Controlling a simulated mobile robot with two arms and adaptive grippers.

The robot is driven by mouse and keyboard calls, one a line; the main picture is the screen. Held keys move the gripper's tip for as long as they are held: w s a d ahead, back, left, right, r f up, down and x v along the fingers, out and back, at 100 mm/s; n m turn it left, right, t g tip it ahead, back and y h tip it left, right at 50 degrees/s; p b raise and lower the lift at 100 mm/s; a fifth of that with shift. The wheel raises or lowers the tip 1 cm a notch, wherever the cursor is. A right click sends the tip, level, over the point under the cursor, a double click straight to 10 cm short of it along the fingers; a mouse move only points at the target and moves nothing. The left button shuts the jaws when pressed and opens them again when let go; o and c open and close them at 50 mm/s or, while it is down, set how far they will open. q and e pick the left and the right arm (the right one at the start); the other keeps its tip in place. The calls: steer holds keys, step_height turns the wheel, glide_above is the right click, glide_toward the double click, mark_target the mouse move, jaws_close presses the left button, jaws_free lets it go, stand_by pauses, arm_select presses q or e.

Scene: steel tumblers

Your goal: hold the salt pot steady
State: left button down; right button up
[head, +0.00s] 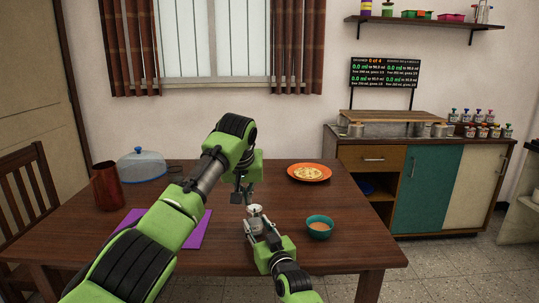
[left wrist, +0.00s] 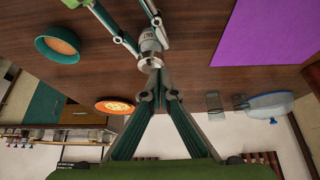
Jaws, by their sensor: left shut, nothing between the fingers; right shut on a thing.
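The salt pot (head: 254,211), a small metal-grey pot, stands upright near the middle of the wooden table. It also shows in the left wrist view (left wrist: 150,58) just beyond my left fingertips. My right gripper (head: 256,224) is shut on it from the front; in the left wrist view its fingers (left wrist: 148,30) lie on both sides of the pot. My left gripper (head: 243,195) is shut and empty, pointing down just above and behind the pot. In the left wrist view its fingertips (left wrist: 158,92) are close to the pot; whether they touch it I cannot tell.
A teal bowl (head: 320,235) with orange-brown contents stands right of the pot. An orange plate (head: 326,177) with flat food is behind. A purple mat (head: 196,235), a brown pitcher (head: 107,188) and a blue-clear dome (head: 141,163) are left. Table front right is clear.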

mark_target(258, 217)
arm_select(q)
steer(key=shift+f, duration=2.4)
steer(key=shift+w+d, duration=0.3)
steer(key=shift+w, duration=0.3)
steer(key=shift+s+d, duration=0.1)
steer(key=shift+d, duration=0.1)
steer(key=shift+s+d, duration=0.1)
steer(key=shift+d, duration=0.9)
steer(key=shift+f, duration=0.1)
